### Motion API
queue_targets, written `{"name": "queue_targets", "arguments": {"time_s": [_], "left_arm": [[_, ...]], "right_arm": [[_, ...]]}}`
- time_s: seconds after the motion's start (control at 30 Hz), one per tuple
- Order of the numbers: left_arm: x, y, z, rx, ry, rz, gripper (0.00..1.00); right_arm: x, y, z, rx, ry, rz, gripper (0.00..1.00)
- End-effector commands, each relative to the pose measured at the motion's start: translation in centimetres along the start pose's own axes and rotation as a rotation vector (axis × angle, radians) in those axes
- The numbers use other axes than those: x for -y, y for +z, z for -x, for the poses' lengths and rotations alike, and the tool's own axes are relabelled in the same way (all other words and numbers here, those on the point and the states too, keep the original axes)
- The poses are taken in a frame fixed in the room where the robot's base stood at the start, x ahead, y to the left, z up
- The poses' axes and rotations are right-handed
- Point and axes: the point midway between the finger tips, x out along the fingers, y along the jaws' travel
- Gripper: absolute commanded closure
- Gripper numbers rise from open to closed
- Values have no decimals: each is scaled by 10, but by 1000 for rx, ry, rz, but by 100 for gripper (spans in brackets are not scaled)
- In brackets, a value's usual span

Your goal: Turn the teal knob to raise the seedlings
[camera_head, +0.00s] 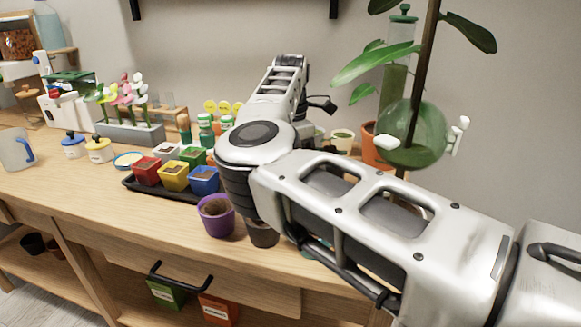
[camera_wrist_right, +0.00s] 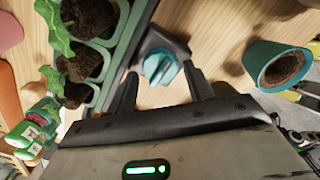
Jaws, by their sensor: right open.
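The teal knob (camera_wrist_right: 160,66) shows in the right wrist view, on a grey mount beside the green planter (camera_wrist_right: 108,66). Seedlings (camera_wrist_right: 55,30) with green leaves stand in dark soil in the planter's compartments. My right gripper (camera_wrist_right: 160,74) is open, with its two dark fingers on either side of the knob; I cannot tell if they touch it. In the head view my right arm hides the knob, the planter and the gripper's fingers. My left gripper is not in view.
A teal pot (camera_wrist_right: 278,66) of soil stands right of the knob in the wrist view.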

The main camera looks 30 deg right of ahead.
Motion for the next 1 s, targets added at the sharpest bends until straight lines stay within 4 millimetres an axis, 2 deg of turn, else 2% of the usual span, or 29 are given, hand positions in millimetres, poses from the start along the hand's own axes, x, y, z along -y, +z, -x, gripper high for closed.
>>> {"name": "queue_targets", "arguments": {"time_s": [0.3, 0.5, 0.7, 1.0], "left_arm": [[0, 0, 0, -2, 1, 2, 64], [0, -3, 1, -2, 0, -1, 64], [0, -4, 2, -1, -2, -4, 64], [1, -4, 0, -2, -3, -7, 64]], "right_arm": [[0, 1, 77, 0, 5, 0, 48], [0, 1, 119, 0, 4, 0, 48], [0, 1, 141, 1, 2, -1, 48], [0, 1, 145, 0, 2, -2, 48]]}}
